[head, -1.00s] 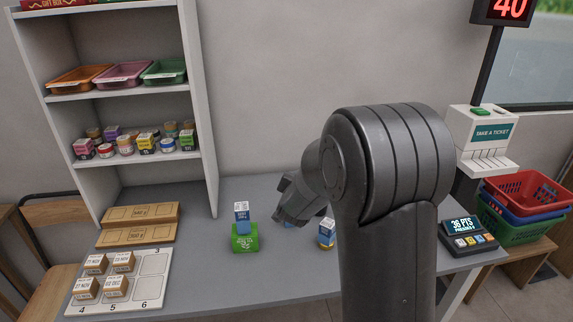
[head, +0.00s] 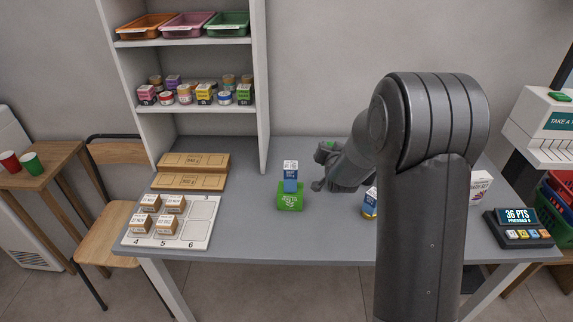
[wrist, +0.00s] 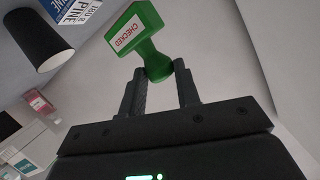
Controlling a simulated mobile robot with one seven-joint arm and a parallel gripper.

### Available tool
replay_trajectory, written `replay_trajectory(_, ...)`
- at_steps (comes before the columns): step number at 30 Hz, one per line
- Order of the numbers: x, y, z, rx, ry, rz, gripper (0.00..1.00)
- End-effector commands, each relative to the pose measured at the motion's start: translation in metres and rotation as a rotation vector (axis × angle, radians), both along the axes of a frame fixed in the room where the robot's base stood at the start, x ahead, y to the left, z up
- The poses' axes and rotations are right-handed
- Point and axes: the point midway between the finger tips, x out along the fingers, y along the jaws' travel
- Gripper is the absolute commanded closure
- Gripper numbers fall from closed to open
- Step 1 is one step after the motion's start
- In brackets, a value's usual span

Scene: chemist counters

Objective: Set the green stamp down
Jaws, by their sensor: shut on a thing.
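The green stamp (wrist: 133,32) is in the wrist view, with a white and red label reading "CHECKED" on its block. My gripper (wrist: 160,80) is shut on the narrow handle end of the stamp, between its two dark fingers. The block stands out past the fingertips, tilted. In the head view, my arm reaches over the grey counter (head: 270,246), and the gripper end is low over its back part, right of the green box. The arm hides much there, and I cannot clearly make out the stamp in that view.
A blue and yellow jar (head: 369,207) is partly behind my arm. A numbered white tray (head: 200,228) with small boxes is at left, a points terminal (head: 518,228) at right. A black cup (wrist: 33,41) shows in the wrist view.

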Motion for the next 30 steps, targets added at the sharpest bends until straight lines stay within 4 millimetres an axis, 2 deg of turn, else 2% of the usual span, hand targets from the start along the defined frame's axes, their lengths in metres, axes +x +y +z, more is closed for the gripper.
replay_trajectory(6,0.031,0.013,0.017,-0.001,-0.002,0.15,0.98)
replay_trajectory(18,0.067,0.03,0.03,-0.002,-0.001,0.414,0.98)
replay_trajectory(26,0.087,0.033,0.025,-0.002,0.001,0.644,0.98)
replay_trajectory(30,0.094,0.026,0.012,0.0,0.003,0.77,0.98)
